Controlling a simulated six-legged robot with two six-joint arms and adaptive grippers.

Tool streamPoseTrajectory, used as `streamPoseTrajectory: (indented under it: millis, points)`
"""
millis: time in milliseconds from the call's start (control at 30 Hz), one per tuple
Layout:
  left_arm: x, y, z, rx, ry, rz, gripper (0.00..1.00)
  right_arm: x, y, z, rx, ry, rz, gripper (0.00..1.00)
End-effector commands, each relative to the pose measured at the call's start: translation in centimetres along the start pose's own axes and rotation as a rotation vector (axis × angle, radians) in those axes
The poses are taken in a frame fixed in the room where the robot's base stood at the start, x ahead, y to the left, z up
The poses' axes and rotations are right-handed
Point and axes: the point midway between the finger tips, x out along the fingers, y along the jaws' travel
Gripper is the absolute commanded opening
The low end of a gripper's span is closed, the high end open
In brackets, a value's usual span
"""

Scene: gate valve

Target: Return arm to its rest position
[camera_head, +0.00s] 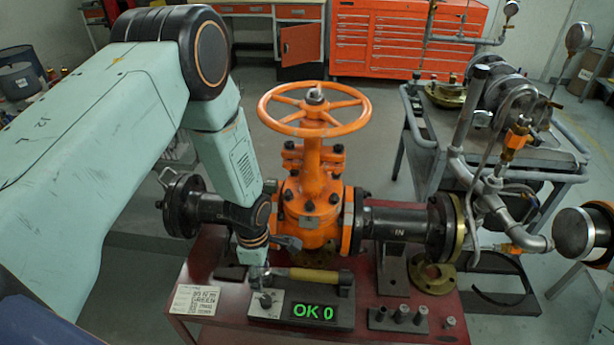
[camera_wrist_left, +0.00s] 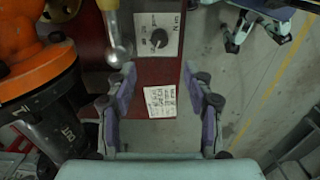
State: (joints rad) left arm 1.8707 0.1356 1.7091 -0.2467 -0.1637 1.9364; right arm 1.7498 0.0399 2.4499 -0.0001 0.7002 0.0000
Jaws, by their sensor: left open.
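My left arm comes in from the left in the head view, and its gripper (camera_head: 280,243) is low in front of the orange gate valve (camera_head: 312,205). In the left wrist view the gripper (camera_wrist_left: 158,70) has its two fingers spread wide with nothing between them. The valve's orange handwheel (camera_head: 314,110) stands above the body, clear of the arm. My right gripper is not in view.
The valve and pipe (camera_head: 400,228) stand on a red table (camera_head: 385,270). A knob panel (camera_wrist_left: 158,37) and a printed label (camera_head: 196,300) are near the gripper. A grey cart (camera_head: 560,165) with pipework is at right. Red drawers (camera_head: 405,45) stand behind.

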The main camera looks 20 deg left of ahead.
Motion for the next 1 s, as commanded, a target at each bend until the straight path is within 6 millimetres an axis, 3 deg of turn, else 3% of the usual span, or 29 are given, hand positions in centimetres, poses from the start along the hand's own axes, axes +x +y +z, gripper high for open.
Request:
streamPoseTrajectory:
  millis: [167,333,467,767,1000]
  points:
    - [0.0,0.1,0.0,0.047,-0.001,0.004,0.52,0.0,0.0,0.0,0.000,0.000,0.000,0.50]
    - [0.1,1.0,0.6,0.304,-0.021,0.072,0.52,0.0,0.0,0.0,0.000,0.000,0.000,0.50]
    - [0.4,0.0,1.1,0.552,-0.028,0.124,0.52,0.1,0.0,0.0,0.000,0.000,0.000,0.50]
    - [4.3,-6.0,1.4,1.116,0.002,0.189,0.52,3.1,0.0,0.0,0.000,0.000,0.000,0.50]
    - [8.9,-13.8,0.2,1.553,0.049,0.172,0.52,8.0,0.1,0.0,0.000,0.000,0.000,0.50]
